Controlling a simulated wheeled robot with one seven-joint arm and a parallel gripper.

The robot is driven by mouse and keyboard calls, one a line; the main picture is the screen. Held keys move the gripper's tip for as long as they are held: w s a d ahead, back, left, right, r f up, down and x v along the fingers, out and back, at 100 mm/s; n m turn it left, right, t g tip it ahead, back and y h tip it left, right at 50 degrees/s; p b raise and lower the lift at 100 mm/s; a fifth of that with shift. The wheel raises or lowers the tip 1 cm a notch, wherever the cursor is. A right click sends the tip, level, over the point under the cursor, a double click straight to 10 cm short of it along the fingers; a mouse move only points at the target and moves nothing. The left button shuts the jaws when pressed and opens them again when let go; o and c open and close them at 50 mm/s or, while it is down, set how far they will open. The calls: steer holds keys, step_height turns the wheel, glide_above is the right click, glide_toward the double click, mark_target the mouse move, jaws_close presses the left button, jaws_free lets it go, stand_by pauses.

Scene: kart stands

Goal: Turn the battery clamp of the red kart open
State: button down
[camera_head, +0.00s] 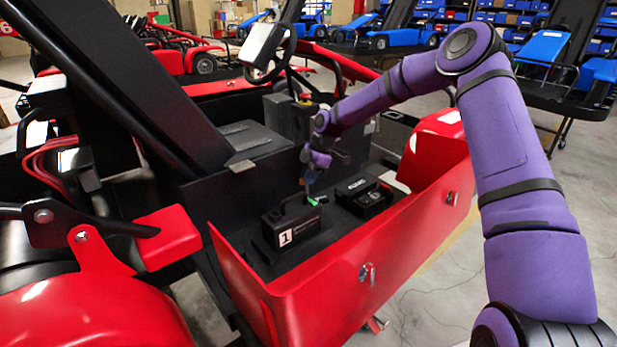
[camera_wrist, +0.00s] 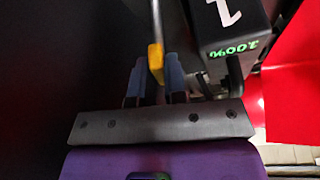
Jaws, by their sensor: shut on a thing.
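The red kart (camera_head: 330,285) has an open side bay with a black battery (camera_head: 310,223) marked 1. In the wrist view the battery (camera_wrist: 225,40) is at the upper right, with a green 100% readout. The battery clamp (camera_wrist: 156,62) shows there as a thin grey bar with a yellow end piece, just left of the battery. My gripper (camera_wrist: 156,75) is shut on the yellow end, one blue-grey finger on each side. In the head view my gripper (camera_head: 310,183) points down beside the battery; the clamp is too small to make out there.
A second black box (camera_head: 362,196) lies in the bay right of the battery. The red side panel forms the near wall. A black seat panel (camera_head: 125,75) slopes over the left, and the steering wheel (camera_head: 268,50) stands behind. Blue karts (camera_head: 405,30) are in the background.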

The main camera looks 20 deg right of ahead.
steer(key=shift+w+n+g, duration=0.1)
steer(key=shift+n+g, duration=0.5)
steer(key=shift+n, duration=1)
steer(key=c, duration=1.2)
jaws_free()
steer(key=shift+o, duration=0.2)
steer(key=v, duration=1)
steer(key=shift+w+r, duration=0.15)
steer(key=shift+r, duration=0.2)
